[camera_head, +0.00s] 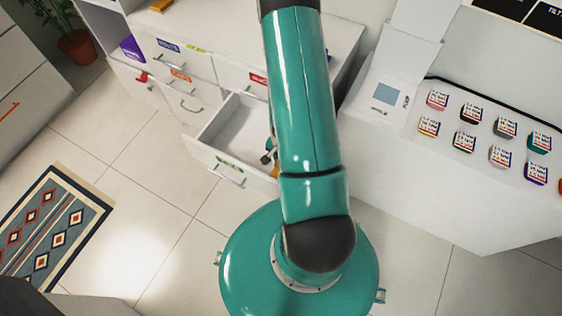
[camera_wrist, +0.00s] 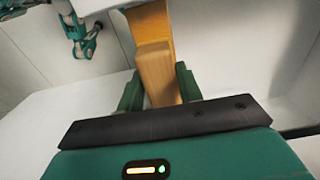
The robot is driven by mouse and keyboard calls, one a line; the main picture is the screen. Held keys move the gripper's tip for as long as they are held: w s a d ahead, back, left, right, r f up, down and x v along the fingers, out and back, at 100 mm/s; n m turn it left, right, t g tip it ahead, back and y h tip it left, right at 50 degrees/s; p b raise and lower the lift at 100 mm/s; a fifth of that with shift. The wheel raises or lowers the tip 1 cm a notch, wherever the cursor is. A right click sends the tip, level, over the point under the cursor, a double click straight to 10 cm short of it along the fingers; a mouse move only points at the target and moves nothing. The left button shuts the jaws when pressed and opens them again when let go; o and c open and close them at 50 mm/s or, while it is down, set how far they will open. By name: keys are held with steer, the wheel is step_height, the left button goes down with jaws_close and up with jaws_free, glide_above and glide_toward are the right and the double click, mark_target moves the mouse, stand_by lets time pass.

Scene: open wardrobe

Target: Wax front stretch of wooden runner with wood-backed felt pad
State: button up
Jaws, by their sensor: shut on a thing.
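My gripper (camera_wrist: 160,92) has its two green fingers on either side of a wooden block, the wood-backed pad (camera_wrist: 154,65), and is shut on it. The pad's felt face is hidden. In the wrist view a yellower wooden strip, which looks like the runner (camera_wrist: 150,18), lies beyond the pad and lines up with it. I cannot tell whether the pad touches it. In the head view an open white drawer (camera_head: 200,154) stands left of my arm. The arm hides most of the gripper and the pad there.
White drawers with coloured labels (camera_head: 170,50) stand behind the open one. A white counter (camera_head: 470,185) with several small labelled jars (camera_head: 464,141) is at the right. A patterned rug (camera_head: 50,235) lies at the left on bare tiled floor (camera_head: 150,215).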

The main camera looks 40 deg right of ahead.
steer(key=shift+w+d, duration=0.5)
steer(key=shift+d, duration=0.9)
steer(key=shift+w+d, duration=0.5)
steer(key=shift+d, duration=0.85)
steer(key=shift+w+d, duration=0.5)
steer(key=shift+d, duration=0.9)
steer(key=shift+s+a, duration=0.65)
steer(key=shift+a, duration=1.25)
steer(key=shift+s+a, duration=0.7)
steer(key=shift+a, duration=1.15)
steer(key=shift+s+a, duration=0.65)
steer(key=shift+a, duration=1.25)
steer(key=shift+w+d+f, duration=0.1)
steer(key=shift+w+d, duration=0.55)
steer(key=shift+d, duration=1.25)
steer(key=shift+w+d+r, duration=0.1)
steer(key=shift+w+d, duration=0.6)
steer(key=shift+d, duration=1.2)
steer(key=shift+w+d+f, duration=0.1)
steer(key=shift+w+d, duration=0.55)
steer(key=shift+d, duration=1.25)
step_height(320, 180, up, 7)
